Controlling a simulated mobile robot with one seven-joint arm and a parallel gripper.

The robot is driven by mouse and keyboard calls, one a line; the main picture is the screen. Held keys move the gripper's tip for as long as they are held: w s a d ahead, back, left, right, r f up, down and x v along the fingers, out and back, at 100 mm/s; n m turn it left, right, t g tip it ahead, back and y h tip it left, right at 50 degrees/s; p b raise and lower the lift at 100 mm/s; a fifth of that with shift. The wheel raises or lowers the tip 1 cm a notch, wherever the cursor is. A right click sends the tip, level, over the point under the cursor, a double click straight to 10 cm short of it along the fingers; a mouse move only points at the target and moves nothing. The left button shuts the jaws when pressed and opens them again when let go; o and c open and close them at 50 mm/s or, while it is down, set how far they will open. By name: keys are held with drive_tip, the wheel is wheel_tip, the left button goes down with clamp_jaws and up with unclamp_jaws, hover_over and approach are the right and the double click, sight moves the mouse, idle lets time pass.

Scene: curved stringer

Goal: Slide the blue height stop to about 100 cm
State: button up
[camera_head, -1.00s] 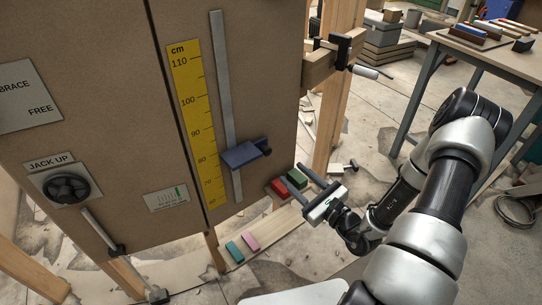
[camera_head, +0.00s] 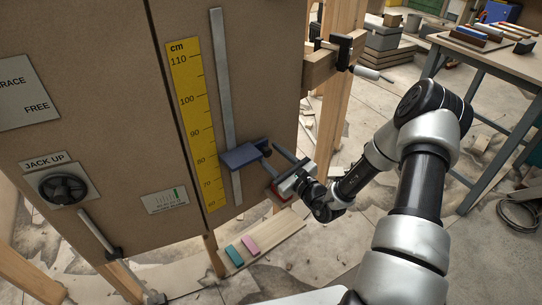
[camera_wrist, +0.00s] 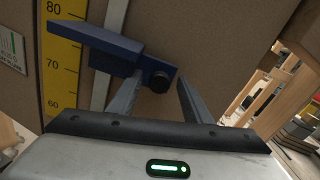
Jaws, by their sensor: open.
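The blue height stop (camera_head: 240,156) sits on a grey vertical rail (camera_head: 226,95) on the brown panel. Its plate is beside the 80 mark of the yellow cm scale (camera_head: 193,120), which is labelled up to 110. In the wrist view the stop (camera_wrist: 97,40) has a dark round knob (camera_wrist: 160,81) on its right part. My gripper (camera_head: 268,155) is open just right of the stop. In the wrist view its fingers (camera_wrist: 158,84) point at the stop, with the knob between their tips. I cannot tell whether they touch it.
A black handwheel (camera_head: 64,188) under a JACK UP label and a lever (camera_head: 99,234) are at the panel's left. A clamp (camera_head: 345,52) grips the wooden frame above right. Teal (camera_head: 234,255) and pink blocks (camera_head: 250,244) lie on a board below. A workbench (camera_head: 480,50) stands at right.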

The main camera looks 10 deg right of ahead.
clamp_jaws()
wheel_tip(320, 180, up, 20)
drive_tip(key=p, duration=1.5)
unclamp_jaws()
drive_tip(key=v, duration=1.7)
drive_tip(key=shift+s+d, duration=0.2)
drive_tip(key=shift+r, duration=0.15)
